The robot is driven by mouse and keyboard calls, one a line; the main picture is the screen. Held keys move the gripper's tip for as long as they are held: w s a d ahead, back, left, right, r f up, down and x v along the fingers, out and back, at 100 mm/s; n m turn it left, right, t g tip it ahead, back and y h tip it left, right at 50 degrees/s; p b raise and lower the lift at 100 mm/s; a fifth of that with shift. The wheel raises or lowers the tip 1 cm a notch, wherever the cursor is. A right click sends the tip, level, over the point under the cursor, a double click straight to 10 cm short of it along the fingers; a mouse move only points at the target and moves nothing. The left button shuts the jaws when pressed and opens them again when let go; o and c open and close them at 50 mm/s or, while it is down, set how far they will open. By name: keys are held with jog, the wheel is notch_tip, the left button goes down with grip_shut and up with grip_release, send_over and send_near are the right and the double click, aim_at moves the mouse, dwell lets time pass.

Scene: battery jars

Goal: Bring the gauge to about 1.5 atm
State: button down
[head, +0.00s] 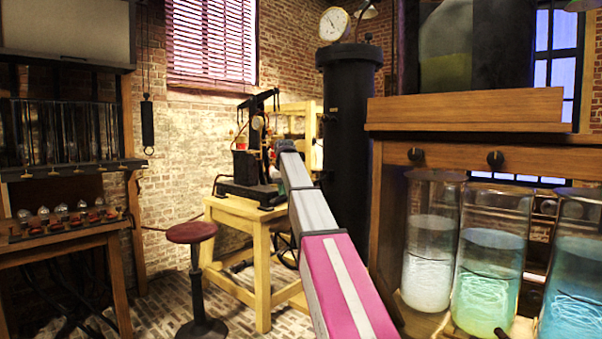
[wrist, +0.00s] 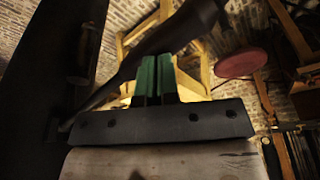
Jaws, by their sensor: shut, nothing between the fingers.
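The gauge (head: 333,24), a round white dial, sits on top of a tall black cylinder (head: 347,130) in the head view. Its needle is too small to read with certainty. A black apparatus with a raised dark beam (head: 258,101) stands on a light wooden table (head: 243,212) left of the cylinder. My arm reaches toward this apparatus, and its far end overlaps it in the picture. In the wrist view my gripper (wrist: 156,78) has its green fingers shut together, empty. A dark curved bar (wrist: 180,32) passes close to the fingertips; I cannot tell whether they touch.
A red stool (head: 192,233) stands on the brick floor left of the table; its seat (wrist: 241,63) shows in the wrist view. Glass jars of liquid (head: 489,270) stand on the right under a wooden shelf (head: 470,109). A bench (head: 62,238) stands at the left.

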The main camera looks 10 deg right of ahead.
jog(key=w+v, duration=0.3)
jog(key=v, duration=1)
jog(key=shift+a+r, duration=0.15)
jog(key=shift+r, duration=0.6)
dwell(1.6)
jog(key=x, duration=0.2)
jog(key=s+x, duration=0.1)
jog(key=x, duration=0.2)
jog(key=s+x, duration=0.1)
jog(key=x, duration=0.2)
jog(key=shift+f, duration=0.45)
jog(key=w+v, duration=0.2)
jog(key=v, duration=0.6)
jog(key=shift+r, duration=0.55)
